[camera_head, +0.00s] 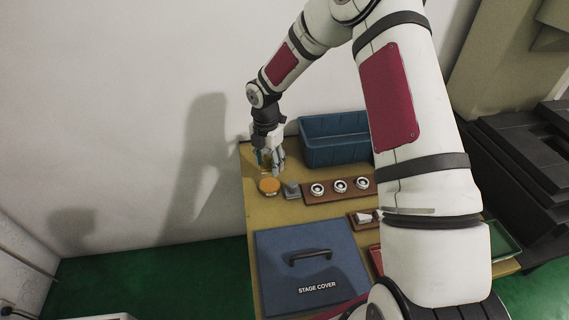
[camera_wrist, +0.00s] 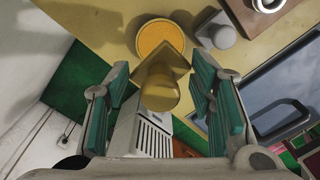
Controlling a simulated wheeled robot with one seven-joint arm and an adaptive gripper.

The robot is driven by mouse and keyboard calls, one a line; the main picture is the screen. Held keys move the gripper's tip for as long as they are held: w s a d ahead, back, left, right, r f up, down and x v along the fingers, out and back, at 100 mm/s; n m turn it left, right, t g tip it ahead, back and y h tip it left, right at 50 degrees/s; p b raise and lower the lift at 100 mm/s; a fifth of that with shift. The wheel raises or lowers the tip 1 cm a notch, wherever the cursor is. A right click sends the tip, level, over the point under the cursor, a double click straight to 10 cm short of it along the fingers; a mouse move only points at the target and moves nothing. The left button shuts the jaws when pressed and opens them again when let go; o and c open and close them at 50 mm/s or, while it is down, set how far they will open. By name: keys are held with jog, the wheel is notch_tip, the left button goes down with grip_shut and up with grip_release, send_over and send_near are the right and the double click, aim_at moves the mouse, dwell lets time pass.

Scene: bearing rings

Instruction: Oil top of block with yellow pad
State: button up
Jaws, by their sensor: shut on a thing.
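My gripper (camera_head: 268,162) points down over the table's back left corner. In the wrist view my gripper (camera_wrist: 163,82) has its teal-padded fingers on either side of a gold piece (camera_wrist: 160,90) with a round knob and a square plate, and is shut on it. The round yellow-orange pad (camera_head: 269,186) lies on the table just in front of the gripper; it also shows in the wrist view (camera_wrist: 160,38), beyond the gold piece's plate. A small grey block (camera_head: 292,190) stands right of the pad, and in the wrist view (camera_wrist: 222,34). The underside of the gold piece is hidden.
A brown rack (camera_head: 327,197) with three metal rings lies right of the block. A blue bin (camera_head: 334,150) stands behind it. A blue stage cover (camera_head: 279,254) with a black handle fills the table's front left. My arm hides part of the right side.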

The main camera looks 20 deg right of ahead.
aim_at(270, 184)
jog(key=shift+d+f+b, duration=0.15)
jog(key=shift+f+b, duration=0.15)
jog(key=shift+f, duration=0.45)
jog(key=shift+f+b, duration=0.85)
jog(key=shift+f, duration=1.4)
jog(key=shift+f+b, duration=0.3)
jog(key=shift+f, duration=0.25)
jog(key=shift+r, duration=0.1)
jog(key=shift+r+p, duration=1.4)
jog(key=shift+r, duration=2.1)
